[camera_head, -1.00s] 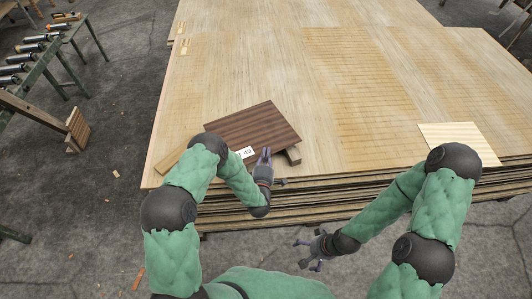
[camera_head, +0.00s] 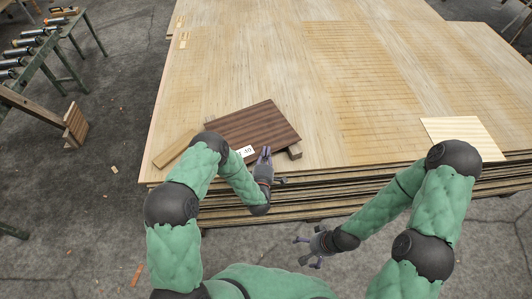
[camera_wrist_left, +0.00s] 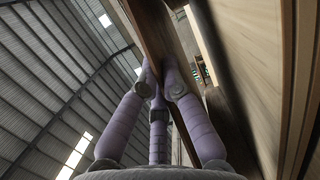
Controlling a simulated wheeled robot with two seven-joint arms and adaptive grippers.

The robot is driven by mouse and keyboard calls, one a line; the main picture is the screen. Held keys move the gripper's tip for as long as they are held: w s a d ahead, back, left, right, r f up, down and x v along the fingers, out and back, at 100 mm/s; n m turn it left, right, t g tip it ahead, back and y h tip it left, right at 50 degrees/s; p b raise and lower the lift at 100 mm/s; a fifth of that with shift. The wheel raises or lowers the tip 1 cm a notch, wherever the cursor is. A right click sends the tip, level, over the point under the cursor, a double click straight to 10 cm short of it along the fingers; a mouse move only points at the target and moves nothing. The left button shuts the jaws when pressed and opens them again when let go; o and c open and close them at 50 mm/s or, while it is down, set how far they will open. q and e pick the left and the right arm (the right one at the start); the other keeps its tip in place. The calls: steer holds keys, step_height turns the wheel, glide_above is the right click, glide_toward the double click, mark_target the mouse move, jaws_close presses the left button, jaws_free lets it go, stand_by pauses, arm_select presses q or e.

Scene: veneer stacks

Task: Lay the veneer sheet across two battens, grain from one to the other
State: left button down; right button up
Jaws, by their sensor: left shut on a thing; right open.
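The dark brown veneer sheet (camera_head: 255,123), with striped grain along its long side and a white label (camera_head: 246,152), is over the near left part of the big stack. My left gripper (camera_head: 265,155) is shut on its near edge; brown sheet (camera_wrist_left: 150,32) shows between the fingers in the left wrist view. A pale batten (camera_head: 174,149) lies at the sheet's left, partly behind my arm. The end of another batten (camera_head: 295,152) shows under the right corner; the rest is hidden. I cannot tell whether the sheet touches both. My right gripper (camera_head: 316,246) is open and empty before the stack.
The wide plywood stack (camera_head: 350,110) has clear space behind and right of the sheet. A pale square sheet (camera_head: 463,134) lies near its right front edge. A green roller stand (camera_head: 48,50) and a wooden piece (camera_head: 76,125) stand left on the floor.

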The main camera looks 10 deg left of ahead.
arm_select(q)
steer(key=shift+f+b, duration=0.4)
steer(key=shift+f, duration=0.05)
steer(key=c, duration=1.3)
jaws_free()
steer(key=s, duration=0.8)
steer(key=s+d, duration=0.1)
steer(key=s, duration=0.3)
steer(key=s+f+m+g+h, duration=0.3)
steer(key=s+f+m+g, duration=0.1)
steer(key=f+m+g, duration=0.5)
steer(key=s+m+g, duration=0.2)
steer(key=s, duration=0.3)
steer(key=s+m+g+h, duration=0.1)
steer(key=s+m+g, duration=0.1)
steer(key=s, duration=0.3)
steer(key=s+d+m+g+h, duration=0.1)
steer(key=s+m+g, duration=0.2)
steer(key=s+g, duration=0.1)
steer(key=shift+s+d+r, duration=0.1)
steer(key=shift+s+r, duration=0.15)
steer(key=shift+s, duration=0.4)
